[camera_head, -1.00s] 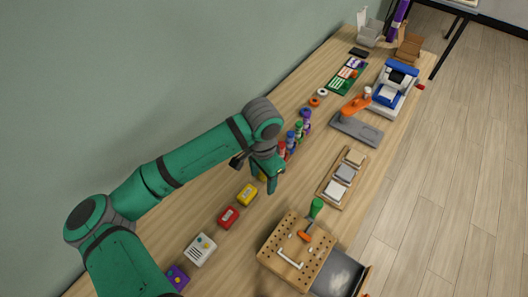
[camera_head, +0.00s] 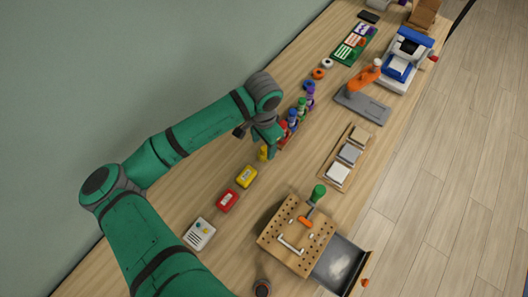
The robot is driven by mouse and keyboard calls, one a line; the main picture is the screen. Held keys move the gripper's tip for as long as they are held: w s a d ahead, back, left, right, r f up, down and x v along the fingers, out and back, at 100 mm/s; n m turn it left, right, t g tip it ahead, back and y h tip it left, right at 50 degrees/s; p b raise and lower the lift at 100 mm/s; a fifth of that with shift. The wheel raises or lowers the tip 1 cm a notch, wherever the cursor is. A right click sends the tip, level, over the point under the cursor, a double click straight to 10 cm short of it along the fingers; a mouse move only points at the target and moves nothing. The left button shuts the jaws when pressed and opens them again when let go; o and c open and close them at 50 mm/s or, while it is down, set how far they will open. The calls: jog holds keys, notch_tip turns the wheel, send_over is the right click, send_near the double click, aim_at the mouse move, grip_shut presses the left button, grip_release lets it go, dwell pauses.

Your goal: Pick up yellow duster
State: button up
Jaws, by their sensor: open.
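A small upright yellow item (camera_head: 263,153), which looks like the yellow duster, stands at the near end of a row of coloured bottles on the wooden bench. My gripper (camera_head: 271,150) is pointed down just to its right, close beside it. The fingers are open and I see nothing held between them. Whether a finger touches the yellow item cannot be told. A red bottle (camera_head: 284,130) stands just behind my gripper and is partly hidden by it.
Blue, green and purple bottles (camera_head: 310,95) continue the row. A yellow box (camera_head: 246,176), a red box (camera_head: 227,201) and a white box (camera_head: 199,233) lie nearer. A pegboard block (camera_head: 270,236) and a sample tray (camera_head: 330,186) lie to the right. Bare bench lies between.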

aim_at(264, 148)
jog(key=shift+w+d+f, duration=0.1)
jog(key=shift+w+f, duration=0.1)
jog(key=shift+f, duration=1.05)
jog(key=shift+w+d+f, duration=0.1)
jog(key=shift+w+f, duration=0.05)
jog(key=shift+f, duration=1.05)
jog(key=shift+s+a, duration=0.1)
jog(key=shift+s, duration=0.05)
jog(key=c, duration=1.2)
jog(key=shift+r, duration=0.1)
jog(key=shift+r, duration=0.85)
jog(key=shift+s+d+r, duration=1)
jog(key=shift+s+r, duration=0.85)
jog(key=shift+s, duration=0.25)
jog(key=shift+s+d+r, duration=0.95)
jog(key=shift+s+r, duration=0.95)
jog(key=shift+s, duration=0.25)
jog(key=shift+s+d+r, duration=1)
jog(key=shift+s+r, duration=0.85)
jog(key=shift+s, duration=0.25)
